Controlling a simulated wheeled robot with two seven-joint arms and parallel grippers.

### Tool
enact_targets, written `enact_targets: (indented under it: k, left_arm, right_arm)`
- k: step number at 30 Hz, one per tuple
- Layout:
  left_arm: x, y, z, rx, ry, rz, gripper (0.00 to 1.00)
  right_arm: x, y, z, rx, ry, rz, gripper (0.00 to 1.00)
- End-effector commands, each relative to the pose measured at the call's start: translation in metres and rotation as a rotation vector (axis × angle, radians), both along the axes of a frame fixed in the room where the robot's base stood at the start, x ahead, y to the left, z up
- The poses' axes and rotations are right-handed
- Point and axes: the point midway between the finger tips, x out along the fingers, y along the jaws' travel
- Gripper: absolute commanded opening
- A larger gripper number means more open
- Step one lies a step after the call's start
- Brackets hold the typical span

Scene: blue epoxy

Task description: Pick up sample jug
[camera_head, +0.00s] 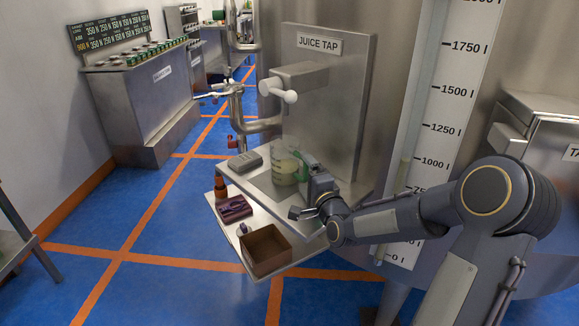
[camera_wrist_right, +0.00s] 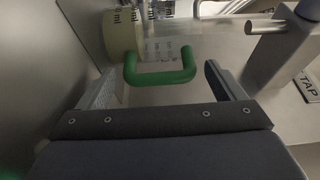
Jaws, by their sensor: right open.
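The sample jug (camera_head: 286,169) is clear with a pale yellowish content at its bottom and a green handle on its right side. It stands upright on the metal shelf (camera_head: 240,176) under the juice tap (camera_head: 279,90). In the right wrist view the green handle (camera_wrist_right: 160,75) lies ahead between the two fingers, with the jug's clear wall beyond it. My right gripper (camera_wrist_right: 160,90) is open with nothing clamped in it; in the head view it (camera_head: 305,188) is right beside the jug's handle side. My left gripper is not in view.
A grey handheld device (camera_head: 245,161) lies on the shelf left of the jug. A lower shelf holds a brown bottle (camera_head: 220,187), a dark red case (camera_head: 235,208) and an open brown box (camera_head: 267,250). The steel tap panel (camera_head: 340,100) rises close behind the jug.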

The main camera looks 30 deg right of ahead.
Motion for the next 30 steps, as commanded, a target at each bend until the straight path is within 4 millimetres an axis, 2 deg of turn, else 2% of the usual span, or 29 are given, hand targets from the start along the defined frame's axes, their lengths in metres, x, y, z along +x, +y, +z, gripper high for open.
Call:
enact_targets:
  k: [3,6,14,27,30]
  left_arm:
    - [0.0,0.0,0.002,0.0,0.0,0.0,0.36]
    - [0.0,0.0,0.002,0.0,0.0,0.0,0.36]
    - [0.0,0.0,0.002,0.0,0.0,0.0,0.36]
    - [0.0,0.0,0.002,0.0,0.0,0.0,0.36]
    - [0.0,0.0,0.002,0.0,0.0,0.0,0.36]
  right_arm:
    - [0.019,-0.002,0.0,0.003,-0.002,0.001,0.89]
    - [0.028,-0.003,-0.001,0.001,0.0,0.0,0.89]
    - [0.031,-0.004,-0.001,0.0,0.0,-0.001,0.89]
    - [0.031,-0.003,0.0,-0.001,-0.003,0.0,0.33]
    - [0.031,-0.003,0.0,-0.001,-0.003,0.0,0.31]
